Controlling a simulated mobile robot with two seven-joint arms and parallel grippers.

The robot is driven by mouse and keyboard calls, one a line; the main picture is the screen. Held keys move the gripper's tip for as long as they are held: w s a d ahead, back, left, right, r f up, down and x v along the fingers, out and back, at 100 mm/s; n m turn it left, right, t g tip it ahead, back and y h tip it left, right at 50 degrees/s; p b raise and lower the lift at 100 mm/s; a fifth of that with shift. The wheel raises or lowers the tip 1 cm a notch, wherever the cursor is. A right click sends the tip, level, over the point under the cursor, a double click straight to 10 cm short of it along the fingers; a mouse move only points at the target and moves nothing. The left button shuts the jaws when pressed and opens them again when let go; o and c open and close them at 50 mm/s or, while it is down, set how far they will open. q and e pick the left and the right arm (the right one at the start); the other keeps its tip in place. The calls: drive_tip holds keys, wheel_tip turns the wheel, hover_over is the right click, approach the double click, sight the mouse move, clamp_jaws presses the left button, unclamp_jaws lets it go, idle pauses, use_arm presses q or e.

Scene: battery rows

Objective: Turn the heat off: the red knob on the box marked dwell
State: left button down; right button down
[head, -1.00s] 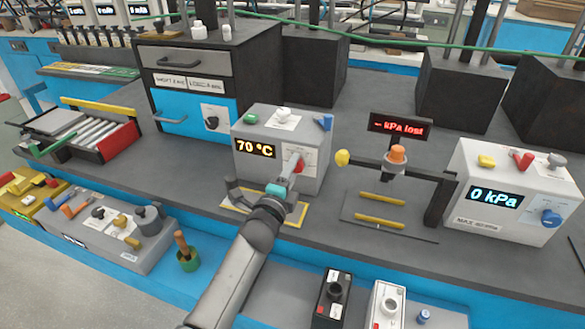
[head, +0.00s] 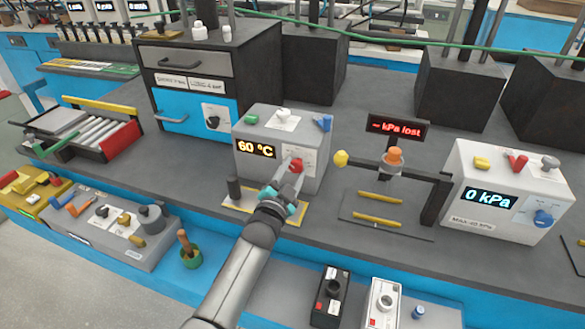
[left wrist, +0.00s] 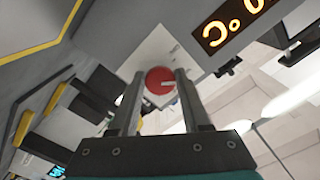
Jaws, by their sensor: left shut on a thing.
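The red knob (head: 296,165) sits on the front of a grey box (head: 250,172) whose display reads 60 °C. I cannot read a dwell mark on it. In the left wrist view the red knob (left wrist: 160,80), with a pale pointer line, lies between the two fingers. My left gripper (head: 287,182) reaches the box front from below and is shut on the knob. Its fingers also show in the left wrist view (left wrist: 157,98). My right gripper is not in view.
Green, white and blue controls top the grey box. A yellow-edged mat (head: 292,220) lies in front, with a dark post (head: 234,188). To the right stand a yellow ball (head: 341,159), a "kPa lost" sign (head: 396,128) and a white 0 kPa box (head: 480,222).

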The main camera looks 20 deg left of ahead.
use_arm(q)
drive_tip(key=n+p, duration=0.1)
drive_tip(key=n, duration=0.3)
drive_tip(key=shift+d+n, duration=0.1)
drive_tip(key=shift+n, duration=0.2)
drive_tip(key=shift+n+p, duration=0.3)
drive_tip(key=shift+n, duration=1.3)
drive_tip(key=shift+c, duration=2)
unclamp_jaws()
drive_tip(key=shift+s, duration=0.1)
drive_tip(key=s+p, duration=0.2)
drive_tip(key=s, duration=1.3)
drive_tip(key=shift+a+p, duration=0.25)
drive_tip(key=shift+p, duration=0.05)
